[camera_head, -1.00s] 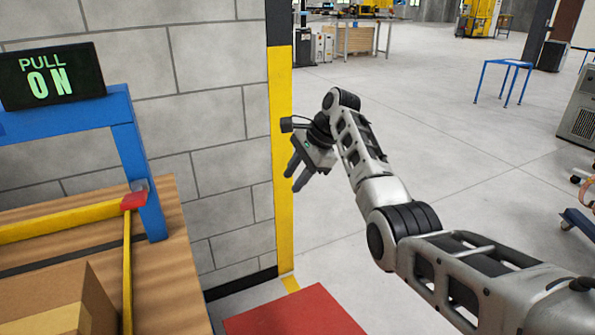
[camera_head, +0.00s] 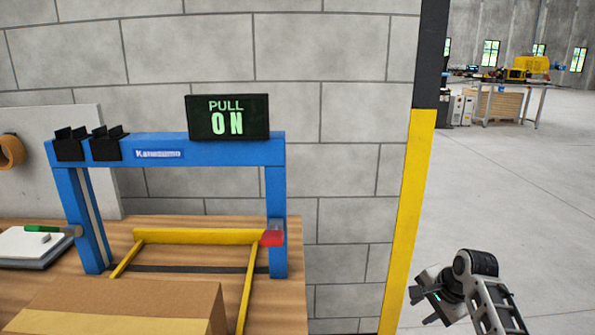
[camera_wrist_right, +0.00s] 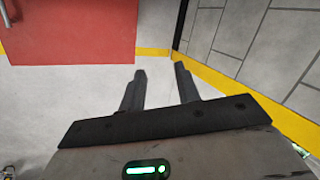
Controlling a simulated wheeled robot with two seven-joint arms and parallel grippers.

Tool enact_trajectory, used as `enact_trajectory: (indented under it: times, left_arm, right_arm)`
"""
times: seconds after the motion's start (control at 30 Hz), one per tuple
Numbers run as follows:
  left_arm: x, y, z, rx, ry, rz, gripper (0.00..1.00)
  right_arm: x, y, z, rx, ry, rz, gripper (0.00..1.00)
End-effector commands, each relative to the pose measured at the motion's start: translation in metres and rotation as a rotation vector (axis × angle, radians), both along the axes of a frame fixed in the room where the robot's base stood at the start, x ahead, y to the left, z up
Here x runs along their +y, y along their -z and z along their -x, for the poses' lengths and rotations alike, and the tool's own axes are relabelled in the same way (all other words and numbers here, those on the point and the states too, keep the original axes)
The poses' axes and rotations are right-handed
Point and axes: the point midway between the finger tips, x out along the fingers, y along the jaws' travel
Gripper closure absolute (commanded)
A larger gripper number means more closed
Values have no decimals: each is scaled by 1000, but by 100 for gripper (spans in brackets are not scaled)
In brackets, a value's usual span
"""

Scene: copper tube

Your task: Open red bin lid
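The red bin lid (camera_wrist_right: 75,30) shows at the upper left of the right wrist view, as a flat red surface that looks closed. It is out of the head view now. My right gripper (camera_wrist_right: 158,72) has its two fingers apart with nothing between them. The fingers point toward the floor and the yellow line, to the right of the lid and not touching it. In the head view the right gripper (camera_head: 418,306) is low at the right, beyond the yellow post. My left gripper is in no view.
A yellow and black post (camera_head: 407,220) at the wall's end stands left of my right gripper. A wooden bench holds a blue frame (camera_head: 200,152), a yellow bar and a cardboard box (camera_head: 130,305). Open floor (camera_head: 500,190) lies to the right.

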Motion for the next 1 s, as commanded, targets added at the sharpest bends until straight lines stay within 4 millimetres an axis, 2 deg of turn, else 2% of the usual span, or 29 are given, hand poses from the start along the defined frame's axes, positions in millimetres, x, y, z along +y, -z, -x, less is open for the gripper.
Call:
enact_trajectory:
  times: [0.03, 0.1, 0.2, 0.33, 0.4, 0.5, 0.63, 0.7, 0.8, 1.0]
  left_arm:
    - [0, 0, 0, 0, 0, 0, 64]
    - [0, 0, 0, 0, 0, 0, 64]
    - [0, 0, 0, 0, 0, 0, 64]
    - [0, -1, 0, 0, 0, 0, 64]
    - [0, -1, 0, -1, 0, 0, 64]
    - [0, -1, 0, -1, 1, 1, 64]
    - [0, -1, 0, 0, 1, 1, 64]
    - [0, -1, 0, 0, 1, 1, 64]
    - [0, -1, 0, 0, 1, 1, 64]
    - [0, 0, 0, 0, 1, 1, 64]
  right_arm:
    - [5, 32, 20, -31, -79, 74, 68]
    - [13, 65, 45, -90, -200, 177, 68]
    - [30, 101, 86, -179, -383, 312, 68]
    - [62, 128, 147, -302, -625, 462, 68]
    - [81, 133, 183, -375, -744, 532, 68]
    - [106, 129, 228, -476, -888, 620, 68]
    - [130, 114, 271, -583, -1005, 702, 68]
    - [138, 106, 285, -620, -1040, 733, 68]
    - [144, 99, 295, -652, -1066, 758, 67]
    - [145, 97, 296, -660, -1074, 765, 67]
